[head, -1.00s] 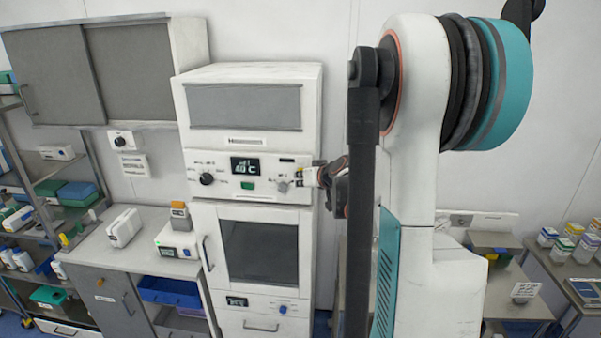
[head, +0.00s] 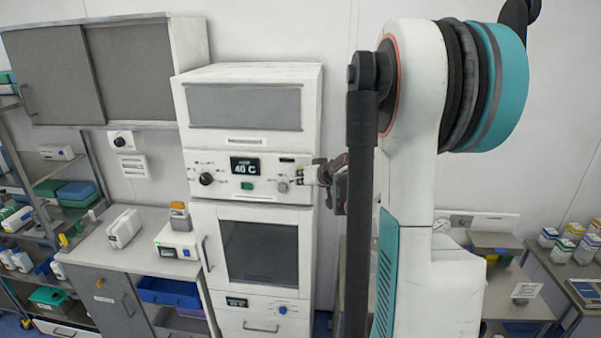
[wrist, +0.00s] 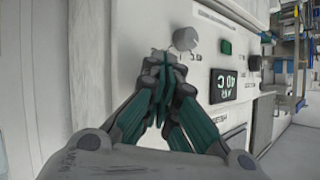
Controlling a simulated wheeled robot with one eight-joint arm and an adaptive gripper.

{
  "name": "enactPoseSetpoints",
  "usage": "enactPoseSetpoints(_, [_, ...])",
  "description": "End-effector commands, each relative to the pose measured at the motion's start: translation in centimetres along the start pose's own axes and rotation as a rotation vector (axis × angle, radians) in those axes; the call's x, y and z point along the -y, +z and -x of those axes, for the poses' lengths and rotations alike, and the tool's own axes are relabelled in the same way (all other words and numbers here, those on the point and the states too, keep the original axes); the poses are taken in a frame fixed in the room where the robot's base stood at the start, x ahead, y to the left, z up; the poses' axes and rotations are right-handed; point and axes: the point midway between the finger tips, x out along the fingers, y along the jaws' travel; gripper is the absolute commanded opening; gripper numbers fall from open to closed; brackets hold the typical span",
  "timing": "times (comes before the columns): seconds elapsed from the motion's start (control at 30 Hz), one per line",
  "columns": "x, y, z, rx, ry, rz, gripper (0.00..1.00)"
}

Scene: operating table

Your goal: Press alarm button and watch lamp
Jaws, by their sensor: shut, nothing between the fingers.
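A white cabinet carries a control panel (head: 222,192) with a dark display (head: 245,167) reading 40 C. A small green square (head: 247,186) sits below the display; it also shows in the wrist view (wrist: 226,46). I cannot tell whether it is a button or a lamp, or whether it is lit. A grey knob (head: 283,188) is to its right. My gripper (wrist: 160,77) is shut and empty, its fingertips at the panel's right end, close to the grey knob (wrist: 186,38). They hide the panel behind them, and contact is unclear.
A black knob (head: 206,179) is at the panel's left. A glass-fronted door (head: 262,250) is below the panel. A counter (head: 105,254) with small devices stands left, and a side table with bottles (head: 563,249) stands right. My arm blocks the view right of the cabinet.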

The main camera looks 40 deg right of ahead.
Motion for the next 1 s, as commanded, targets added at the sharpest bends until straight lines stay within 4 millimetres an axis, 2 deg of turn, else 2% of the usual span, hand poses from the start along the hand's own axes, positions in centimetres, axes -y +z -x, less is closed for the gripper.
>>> enactPoseSetpoints(0.6, [-0.2, -0.2, -0.2, 0.0, 0.0, 0.0, 0.0])
enactPoseSetpoints(1.0, [0.6, 0.7, 0.8, 0.0, 0.0, 0.0, 0.0])
